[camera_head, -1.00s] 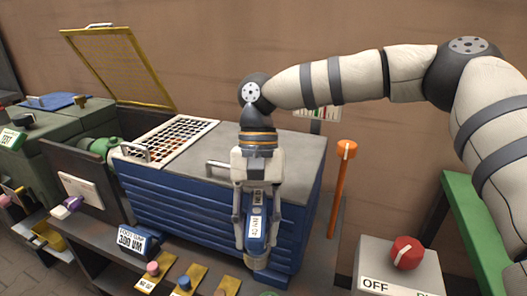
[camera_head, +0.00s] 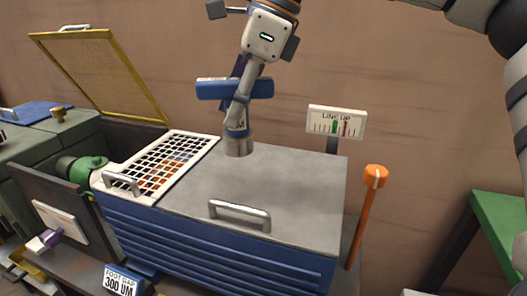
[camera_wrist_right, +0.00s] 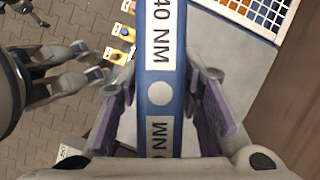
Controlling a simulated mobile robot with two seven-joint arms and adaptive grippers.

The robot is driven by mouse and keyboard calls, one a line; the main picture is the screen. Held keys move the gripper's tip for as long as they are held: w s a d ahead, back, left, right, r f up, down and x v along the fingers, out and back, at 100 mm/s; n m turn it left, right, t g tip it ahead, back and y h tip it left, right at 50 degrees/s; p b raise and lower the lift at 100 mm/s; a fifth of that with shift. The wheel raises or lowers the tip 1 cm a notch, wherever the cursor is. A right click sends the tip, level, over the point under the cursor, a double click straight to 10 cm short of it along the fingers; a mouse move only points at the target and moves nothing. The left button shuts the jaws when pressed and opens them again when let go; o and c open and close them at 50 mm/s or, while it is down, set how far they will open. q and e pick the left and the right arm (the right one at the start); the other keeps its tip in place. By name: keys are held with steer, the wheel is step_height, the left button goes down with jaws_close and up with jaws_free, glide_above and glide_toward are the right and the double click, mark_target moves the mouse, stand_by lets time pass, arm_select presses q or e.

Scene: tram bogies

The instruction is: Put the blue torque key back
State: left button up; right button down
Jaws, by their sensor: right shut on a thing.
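The blue torque key (camera_head: 236,120) is in my right gripper (camera_head: 240,98), above the grey top of the blue cabinet (camera_head: 285,190) in the head view. It hangs roughly upright, its blue crossbar high and its grey round end low. I cannot tell whether that end touches the cabinet top. In the right wrist view the key (camera_wrist_right: 160,90) runs between the two finger pads and shows a "40 NM" label. My left gripper (camera_wrist_right: 88,62) shows at the left of the right wrist view with its fingers apart and nothing between them. It is outside the head view.
A grid panel (camera_head: 165,165) lies left of the key. A handle (camera_head: 240,213) sticks up from the cabinet's front top edge. A "LINE UP" gauge (camera_head: 337,122) and an orange lever (camera_head: 367,215) stand to the right. A yellow mesh lid (camera_head: 105,75) stands open behind left.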

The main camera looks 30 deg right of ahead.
steer(key=w+d+f, duration=0.1)
steer(key=d+f, duration=0.1)
steer(key=f, duration=0.1)
steer(key=w+d+f, duration=0.1)
steer(key=d+f, duration=0.2)
steer(key=f, duration=0.1)
steer(key=w+d+f, duration=0.1)
steer(key=d+f, duration=0.1)
steer(key=f, duration=0.1)
steer(key=shift+w+d+f, duration=0.1)
steer(key=shift+d+f, duration=0.15)
steer(key=shift+d, duration=0.1)
steer(key=shift+f, duration=0.1)
steer(key=c, duration=1.1)
jaws_free()
steer(key=shift+f, duration=0.1)
steer(key=v, duration=1.2)
steer(key=shift+d, duration=0.1)
